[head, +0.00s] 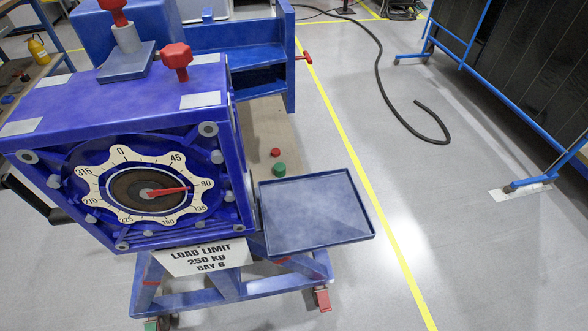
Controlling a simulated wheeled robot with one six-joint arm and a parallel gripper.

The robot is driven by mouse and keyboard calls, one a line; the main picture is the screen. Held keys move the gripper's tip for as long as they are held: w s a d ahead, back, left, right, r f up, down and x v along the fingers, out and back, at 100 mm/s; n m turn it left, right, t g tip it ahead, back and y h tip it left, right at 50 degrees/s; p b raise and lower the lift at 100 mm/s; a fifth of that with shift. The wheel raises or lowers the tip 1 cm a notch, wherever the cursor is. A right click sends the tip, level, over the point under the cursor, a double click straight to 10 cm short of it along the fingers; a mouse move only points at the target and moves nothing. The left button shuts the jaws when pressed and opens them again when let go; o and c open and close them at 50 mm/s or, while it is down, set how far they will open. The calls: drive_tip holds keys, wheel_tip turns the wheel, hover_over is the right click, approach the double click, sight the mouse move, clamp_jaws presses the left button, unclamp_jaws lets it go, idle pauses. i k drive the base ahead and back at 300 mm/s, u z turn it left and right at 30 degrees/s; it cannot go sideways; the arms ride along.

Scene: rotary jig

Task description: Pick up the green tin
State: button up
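A small green tin (279,169) stands on the narrow brown bench surface (263,126) just right of the blue jig box and behind the blue tray. A smaller red round object (275,152) sits just behind it. My gripper does not show in the head view, so its place and state cannot be seen.
The blue jig (72,117) with a numbered dial (146,194) stands close left of the tin. An empty blue tray (315,211) juts out in front. A black hose (384,90) lies on the floor.

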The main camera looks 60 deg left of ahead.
sight(279, 167)
drive_tip(key=i, duration=2.6)
drive_tip(key=u, duration=3.45)
drive_tip(key=i, duration=0.5)
drive_tip(key=u, duration=0.05)
drive_tip(key=k, duration=0.5)
drive_tip(key=z, duration=1.85)
drive_tip(key=i, duration=0.65)
